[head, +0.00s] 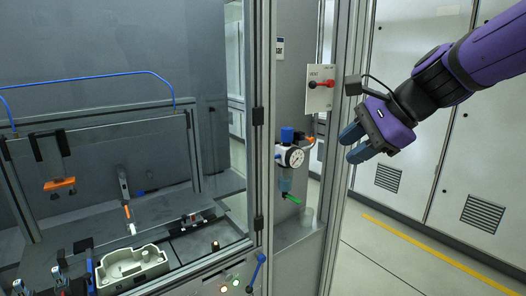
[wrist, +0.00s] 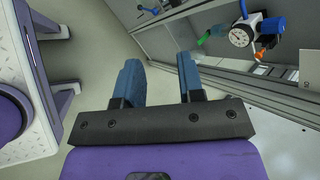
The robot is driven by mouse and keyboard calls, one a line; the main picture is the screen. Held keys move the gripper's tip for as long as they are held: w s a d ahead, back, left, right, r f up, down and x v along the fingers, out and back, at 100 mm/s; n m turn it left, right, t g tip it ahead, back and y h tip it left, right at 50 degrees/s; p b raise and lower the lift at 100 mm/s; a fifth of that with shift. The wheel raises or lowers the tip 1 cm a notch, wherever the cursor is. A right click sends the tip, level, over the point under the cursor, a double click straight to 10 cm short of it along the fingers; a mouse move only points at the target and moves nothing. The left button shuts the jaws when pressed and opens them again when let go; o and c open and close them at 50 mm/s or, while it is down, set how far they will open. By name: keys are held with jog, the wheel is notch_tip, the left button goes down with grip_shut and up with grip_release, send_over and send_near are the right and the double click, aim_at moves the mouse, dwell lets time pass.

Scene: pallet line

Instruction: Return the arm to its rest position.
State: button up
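My gripper (head: 354,143) is at the right of the head view, purple with two blue-grey fingers pointing left. In the wrist view my gripper (wrist: 160,80) shows its two fingers apart with nothing between them, so it is open and empty. It hangs in free air in front of the cell's frame post (head: 337,130).
A pressure gauge (head: 291,157) with a blue knob stands on the cabinet wall, also in the wrist view (wrist: 240,37). A glazed cell at left holds a pale casting (head: 130,268). Grey cabinets (head: 415,110) stand behind my arm. Open floor (head: 400,262) lies below it.

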jog(key=s+d+f+n+h, duration=0.3)
jog(key=s+d+n+h, duration=0.4)
jog(key=s+d+n, duration=0.6)
jog(key=s+n, duration=0.1)
jog(key=s, duration=0.3)
jog(key=shift+s+d+n+t, duration=0.25)
jog(key=shift+d+n+t, duration=0.05)
